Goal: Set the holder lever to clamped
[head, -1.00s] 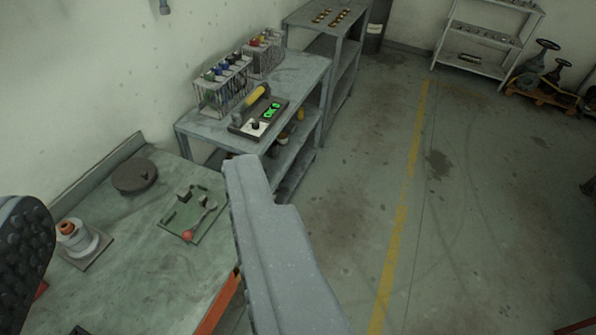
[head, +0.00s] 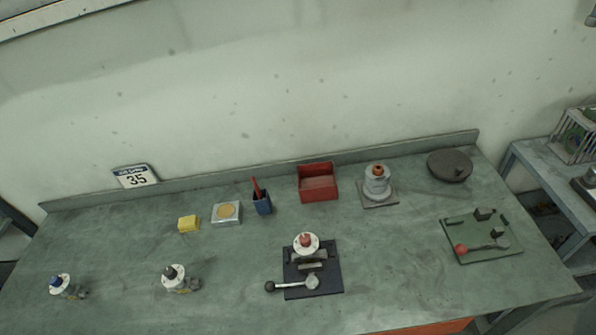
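A dark holder plate (head: 331,292) lies at the front middle of the green workbench. A valve with a white flange and red top (head: 306,243) stands at its back. A metal lever (head: 292,285) with a dark ball knob lies across its front, knob to the left and pivot to the right. A second lever (head: 482,246), with a red knob at its left end, lies on a green plate (head: 490,258) with small blocks at the right of the bench. No labels show which position means clamped. My gripper is out of view.
Two more small valves (head: 174,278) (head: 61,284) lie at the left. A yellow block (head: 188,224), square dish (head: 227,213), blue cup (head: 262,204), red bin (head: 318,184), grey stepped piece (head: 377,184) and dark disc (head: 449,167) line the back. A shelf (head: 555,170) stands right.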

